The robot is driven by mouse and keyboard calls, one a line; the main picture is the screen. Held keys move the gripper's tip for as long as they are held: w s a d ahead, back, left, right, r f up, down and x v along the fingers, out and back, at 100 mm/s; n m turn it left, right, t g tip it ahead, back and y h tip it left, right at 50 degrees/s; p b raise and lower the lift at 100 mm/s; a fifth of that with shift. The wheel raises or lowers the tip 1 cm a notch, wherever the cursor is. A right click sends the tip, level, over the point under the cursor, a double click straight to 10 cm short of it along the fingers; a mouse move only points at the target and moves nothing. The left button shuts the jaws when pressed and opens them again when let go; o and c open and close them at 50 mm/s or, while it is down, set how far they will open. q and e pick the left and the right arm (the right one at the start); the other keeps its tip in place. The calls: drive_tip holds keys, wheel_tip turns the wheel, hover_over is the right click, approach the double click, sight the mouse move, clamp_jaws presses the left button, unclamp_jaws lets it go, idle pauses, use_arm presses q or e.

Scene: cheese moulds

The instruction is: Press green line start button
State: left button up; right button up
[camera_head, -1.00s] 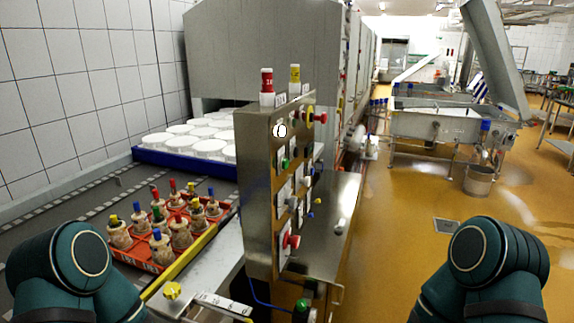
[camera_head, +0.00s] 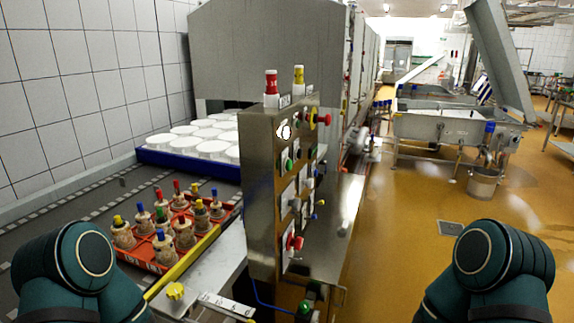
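A steel control panel (camera_head: 262,190) stands upright in the middle, its button face turned to the right and seen at a slant. A green button (camera_head: 289,165) sits on the upper part of that face, and another green button (camera_head: 308,306) shows low down below the panel. Red knobs sit at the top right (camera_head: 323,119) and lower down (camera_head: 295,242). Labels are too small to read. Only teal links of my two arms show at the lower left and lower right; neither gripper is in view.
A red crate (camera_head: 142,263) with several colour-capped bottles stands on the conveyor at left. A blue tray (camera_head: 190,166) of white moulds lies behind it. A steel vat (camera_head: 450,128) and bucket (camera_head: 483,183) stand at back right.

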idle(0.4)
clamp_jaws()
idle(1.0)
